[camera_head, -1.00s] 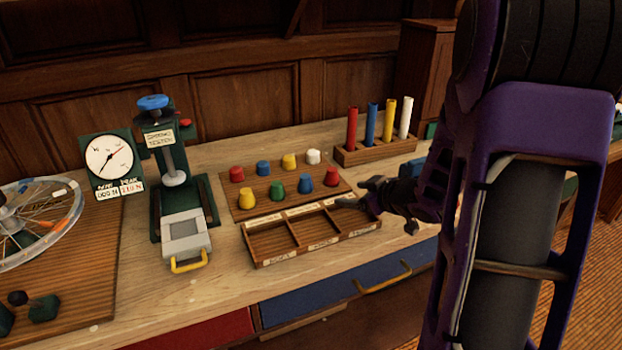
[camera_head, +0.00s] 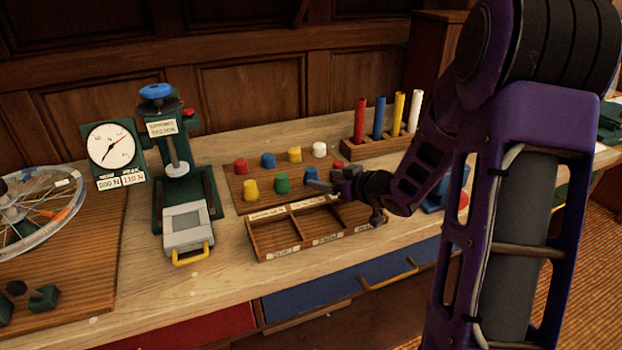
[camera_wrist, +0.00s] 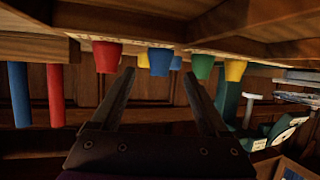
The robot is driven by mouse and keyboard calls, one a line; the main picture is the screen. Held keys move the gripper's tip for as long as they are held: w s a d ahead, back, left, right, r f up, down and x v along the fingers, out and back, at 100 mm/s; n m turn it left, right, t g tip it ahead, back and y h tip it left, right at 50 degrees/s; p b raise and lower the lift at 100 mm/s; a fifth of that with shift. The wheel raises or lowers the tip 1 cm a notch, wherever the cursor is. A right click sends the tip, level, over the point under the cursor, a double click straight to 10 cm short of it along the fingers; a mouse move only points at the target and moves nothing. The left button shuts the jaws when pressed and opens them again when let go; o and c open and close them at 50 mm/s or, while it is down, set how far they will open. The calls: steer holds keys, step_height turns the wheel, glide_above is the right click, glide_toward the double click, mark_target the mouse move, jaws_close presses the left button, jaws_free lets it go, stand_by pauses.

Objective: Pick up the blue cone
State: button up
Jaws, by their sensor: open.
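Two blue tapered, cone-like pieces stand on a wooden board. The front-row blue cone (camera_head: 311,173) is just beyond my gripper, which partly covers it. The back-row blue cone (camera_head: 268,160) stands further left. My gripper (camera_head: 345,200) is open and empty, above the compartment tray in front of the board. In the wrist view, which appears upside down, the front blue cone (camera_wrist: 160,62) shows beyond and between the open fingertips (camera_wrist: 158,76), apart from them. A red cone (camera_wrist: 107,57) shows to its left and a green cone (camera_wrist: 202,66) to its right.
Yellow (camera_head: 251,189), green (camera_head: 282,183) and other coloured cones share the board. The three-compartment tray (camera_head: 262,241) lies in front. A rack of coloured tubes (camera_head: 372,148) stands at the back right. A force tester (camera_head: 176,185) stands left.

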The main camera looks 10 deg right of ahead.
mark_target(315, 173)
steer(key=x, duration=0.5)
steer(key=shift+w+a+r+b, duration=0.1)
steer(key=shift+w+r+b, duration=0.05)
steer(key=shift+r+b, duration=0.25)
steer(key=shift+c, duration=0.3)
jaws_close()
